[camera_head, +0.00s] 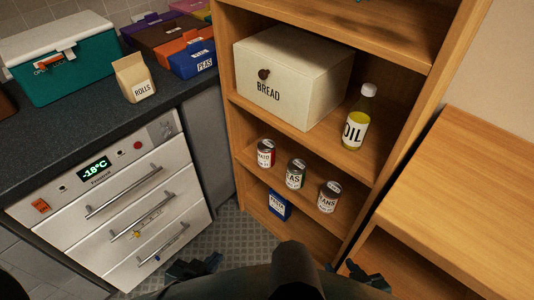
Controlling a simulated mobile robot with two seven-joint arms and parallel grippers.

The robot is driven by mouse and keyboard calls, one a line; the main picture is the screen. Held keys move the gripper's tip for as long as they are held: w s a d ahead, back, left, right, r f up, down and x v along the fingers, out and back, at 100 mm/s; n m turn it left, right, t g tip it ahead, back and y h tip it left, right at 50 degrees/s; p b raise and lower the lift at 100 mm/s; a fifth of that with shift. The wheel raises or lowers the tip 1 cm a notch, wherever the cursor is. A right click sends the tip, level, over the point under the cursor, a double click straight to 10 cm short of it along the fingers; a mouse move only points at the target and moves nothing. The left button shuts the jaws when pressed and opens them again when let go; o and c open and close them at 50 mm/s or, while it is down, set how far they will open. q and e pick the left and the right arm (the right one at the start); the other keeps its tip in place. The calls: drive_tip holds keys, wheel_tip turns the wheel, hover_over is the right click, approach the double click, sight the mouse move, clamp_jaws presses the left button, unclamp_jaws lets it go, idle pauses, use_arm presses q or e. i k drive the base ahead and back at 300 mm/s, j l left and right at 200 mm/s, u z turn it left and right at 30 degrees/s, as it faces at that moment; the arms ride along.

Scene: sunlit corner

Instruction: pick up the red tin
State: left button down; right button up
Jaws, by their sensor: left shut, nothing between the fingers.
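The red tin (266,153) stands upright on the lower shelf of the wooden shelf unit, at the left of a row of tins. It has a pale label with dark letters, partly readable, and red shows at its side. My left gripper (195,267) is at the bottom of the view, low and well in front of the shelf unit, shut and empty. My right gripper (366,276) is at the bottom right, also apart from the tins; its fingers are too dark and small to read.
A green-labelled peas tin (296,174) and a beans tin (329,196) stand right of the red tin. Above are a bread box (290,75) and an oil bottle (358,118). A blue box (279,205) sits below. A drawer freezer (110,205) is left, a wooden surface (470,200) right.

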sight(266, 148)
drive_tip(key=j+z, duration=0.15)
drive_tip(key=z, duration=0.25)
drive_tip(key=i+j+z, duration=0.1)
drive_tip(key=z, duration=0.3)
drive_tip(key=i+j+z, duration=0.1)
drive_tip(key=i+z, duration=0.2)
drive_tip(key=i, duration=0.2)
